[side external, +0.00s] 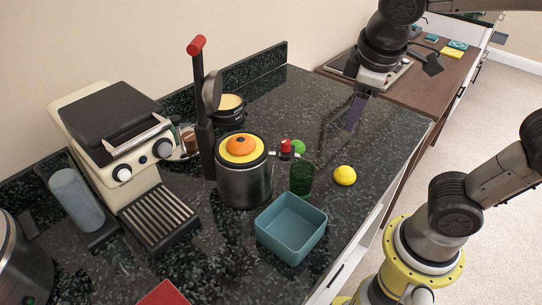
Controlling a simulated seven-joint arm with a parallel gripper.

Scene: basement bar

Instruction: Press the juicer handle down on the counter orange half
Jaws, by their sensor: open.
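The juicer (243,185) is a dark metal cylinder on the black speckled counter, with a tall black column behind it. Its lever handle (198,80) points straight up and ends in a red grip (196,45). A round dark press cup (212,90) hangs at the column, raised above the bowl. An orange half (240,145) sits on the yellow top of the juicer. A small red-tipped spout (286,148) sticks out to the right. My gripper (342,122) is open and empty, pointing down over the counter to the right of the juicer, apart from it.
A teal square bin (291,228) is in front. A coffee machine (125,150) stands left; dark pots (229,112) stand behind the juicer.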

